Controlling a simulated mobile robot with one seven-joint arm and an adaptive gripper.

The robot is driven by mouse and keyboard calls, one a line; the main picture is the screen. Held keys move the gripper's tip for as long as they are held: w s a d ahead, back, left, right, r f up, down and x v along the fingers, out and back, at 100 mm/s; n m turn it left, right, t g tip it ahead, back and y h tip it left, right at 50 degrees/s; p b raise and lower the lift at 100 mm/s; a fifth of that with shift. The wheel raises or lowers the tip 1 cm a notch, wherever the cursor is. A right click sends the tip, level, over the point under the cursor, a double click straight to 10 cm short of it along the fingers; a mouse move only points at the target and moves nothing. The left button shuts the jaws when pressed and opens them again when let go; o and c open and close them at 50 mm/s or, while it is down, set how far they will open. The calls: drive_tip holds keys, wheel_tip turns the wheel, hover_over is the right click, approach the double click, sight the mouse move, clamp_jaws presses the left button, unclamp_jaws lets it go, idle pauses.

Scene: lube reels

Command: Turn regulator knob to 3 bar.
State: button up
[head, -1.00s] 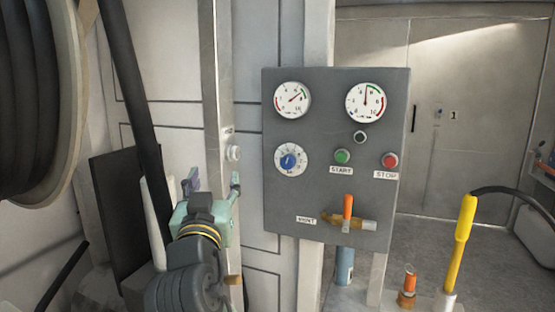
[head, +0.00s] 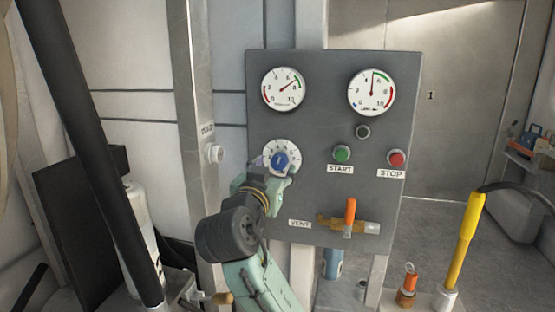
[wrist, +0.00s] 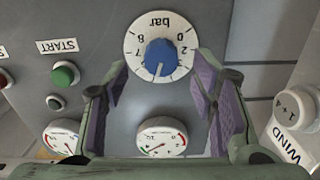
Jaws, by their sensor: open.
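The blue regulator knob (head: 279,162) sits on a round white dial (head: 285,147) on the grey panel's left side. In the wrist view the knob (wrist: 160,56) appears upside down, inside its dial marked "bar" with 0, 2 and 8 legible. Its white pointer line points down and slightly left there, past the 2; I cannot read the exact value. My gripper (wrist: 158,71) is open, its purple-padded fingers spread on either side of the knob without visibly touching it. In the head view my gripper (head: 268,172) covers the dial's lower left part.
The grey panel (head: 325,210) also carries two gauges (head: 283,89) (head: 371,92), a green START button (head: 342,153), a red STOP button (head: 396,158) and an orange-handled vent valve (head: 349,212). A white WIND button (head: 215,153) is on the post at left.

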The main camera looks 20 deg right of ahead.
sight(277, 164)
drive_tip(key=shift+p+x, duration=0.4)
drive_tip(key=shift+x, duration=1.9)
drive_tip(key=c, duration=1.1)
drive_tip(key=shift+c, duration=0.2)
drive_tip(key=n, duration=0.2)
drive_tip(key=shift+w+a+n, duration=0.1)
drive_tip(key=shift+n, duration=0.3)
drive_tip(key=n, duration=0.4)
drive_tip(key=shift+n, duration=0.3)
drive_tip(key=n+p, duration=0.1)
drive_tip(key=n, duration=0.5)
drive_tip(key=shift+n, duration=0.3)
